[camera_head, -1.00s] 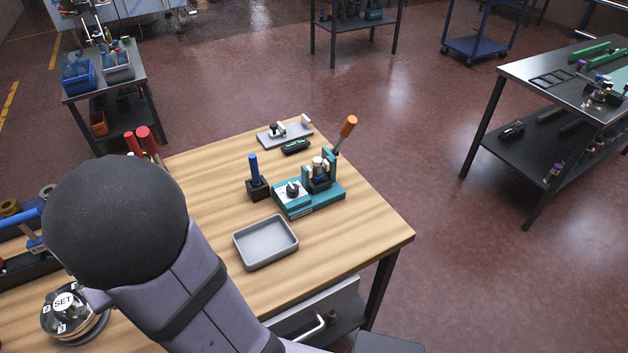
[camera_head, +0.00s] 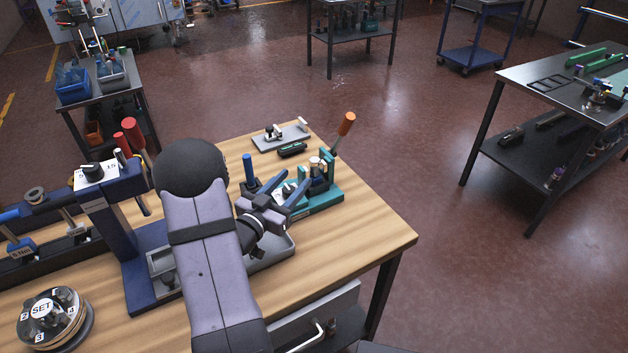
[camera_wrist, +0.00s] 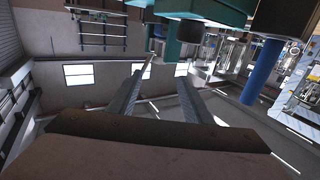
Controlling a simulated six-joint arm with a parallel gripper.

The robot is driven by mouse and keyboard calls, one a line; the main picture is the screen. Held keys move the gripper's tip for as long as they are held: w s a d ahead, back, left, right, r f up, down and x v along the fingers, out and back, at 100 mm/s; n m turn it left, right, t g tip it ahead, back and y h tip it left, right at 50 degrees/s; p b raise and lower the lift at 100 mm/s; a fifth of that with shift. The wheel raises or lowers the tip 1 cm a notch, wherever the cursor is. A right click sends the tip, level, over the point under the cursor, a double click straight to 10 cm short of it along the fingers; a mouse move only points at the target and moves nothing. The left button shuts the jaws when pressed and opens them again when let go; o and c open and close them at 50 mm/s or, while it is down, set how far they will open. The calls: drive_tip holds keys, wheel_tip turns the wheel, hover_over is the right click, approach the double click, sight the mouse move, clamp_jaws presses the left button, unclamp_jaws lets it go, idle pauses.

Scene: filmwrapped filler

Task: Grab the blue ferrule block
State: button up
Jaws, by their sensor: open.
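I take these together as the blue ferrule block. My gripper (camera_head: 296,177) is open and empty, in front and to the right of the peg, near the teal fixture (camera_head: 322,204). In the wrist view my gripper (camera_wrist: 165,76) has its fingers apart with nothing between them; the peg is outside them.
The teal fixture carries small parts and an orange-handled tool (camera_head: 347,123) close by. A grey tray (camera_head: 280,252) lies partly under my gripper. A grey plate (camera_head: 280,138) and dark green piece (camera_head: 291,150) lie behind. A dark blue press (camera_head: 130,262) stands left. The front-right tabletop is clear.

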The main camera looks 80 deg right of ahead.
sight(315, 159)
drive_tip(key=p+x, duration=0.2)
drive_tip(key=x, duration=0.3)
drive_tip(key=shift+s+d+r+p, duration=0.2)
drive_tip(key=shift+s+p, duration=0.05)
drive_tip(key=shift+p, duration=0.05)
drive_tip(key=shift+s+d+f, duration=0.1)
drive_tip(key=shift+d+f, duration=0.05)
drive_tip(key=shift+d, duration=0.55)
drive_tip(key=shift+d+p, duration=0.1)
drive_tip(key=shift+p, duration=0.2)
drive_tip(key=shift+s+d+p, duration=0.2)
drive_tip(key=shift+d+p, duration=0.35)
drive_tip(key=shift+p, duration=0.05)
drive_tip(key=shift+p+x, duration=0.95)
drive_tip(key=shift+x, duration=1)
drive_tip(key=shift+w+f, duration=0.1)
